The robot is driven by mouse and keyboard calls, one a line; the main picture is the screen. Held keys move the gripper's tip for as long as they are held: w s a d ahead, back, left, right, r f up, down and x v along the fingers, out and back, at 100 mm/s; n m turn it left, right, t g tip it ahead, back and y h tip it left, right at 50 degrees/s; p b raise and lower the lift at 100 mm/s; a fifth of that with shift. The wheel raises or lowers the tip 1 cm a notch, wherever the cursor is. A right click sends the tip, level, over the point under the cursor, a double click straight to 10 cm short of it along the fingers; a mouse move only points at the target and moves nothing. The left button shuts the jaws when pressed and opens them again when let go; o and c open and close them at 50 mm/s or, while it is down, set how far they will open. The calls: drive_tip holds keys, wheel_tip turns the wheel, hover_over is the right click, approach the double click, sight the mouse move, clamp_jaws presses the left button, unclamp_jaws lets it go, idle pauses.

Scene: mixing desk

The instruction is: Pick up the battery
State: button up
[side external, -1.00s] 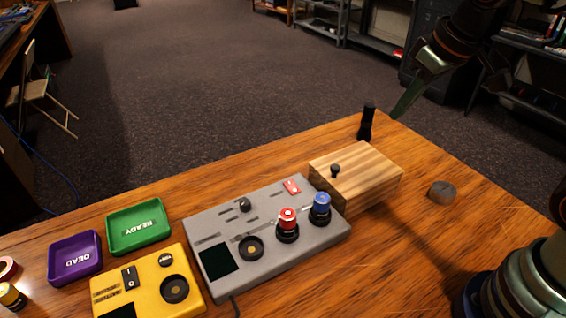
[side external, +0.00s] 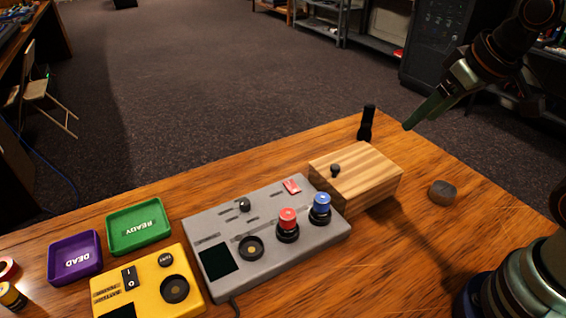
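A small upright cylinder with a yellow side (side external: 12,296), which looks like the battery, stands at the lower left edge of the side view, partly cut off by the frame. My gripper (side external: 408,126) is at the upper right, in the air beyond the wooden box, far from the battery. Its green fingers point down and left and overlap from this angle, so I cannot tell whether they are open or shut. Nothing shows at their tips.
Left to right stand a purple DEAD tray (side external: 53,274), a green READY tray (side external: 112,244), a yellow tester (side external: 143,293), a grey panel (side external: 285,258) with red and blue knobs, and a wooden box (side external: 372,172). A black flashlight-like object (side external: 366,124) and grey knob (side external: 443,193) are at right.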

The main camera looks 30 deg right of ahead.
idle(0.3)
drive_tip(key=n+g, duration=0.6)
drive_tip(key=n, duration=1)
hover_over(287, 213)
wheel_tip(287, 213, down, 7)
wheel_tip(287, 213, down, 12)
drive_tip(key=shift+r, duration=0.1)
clamp_jaws()
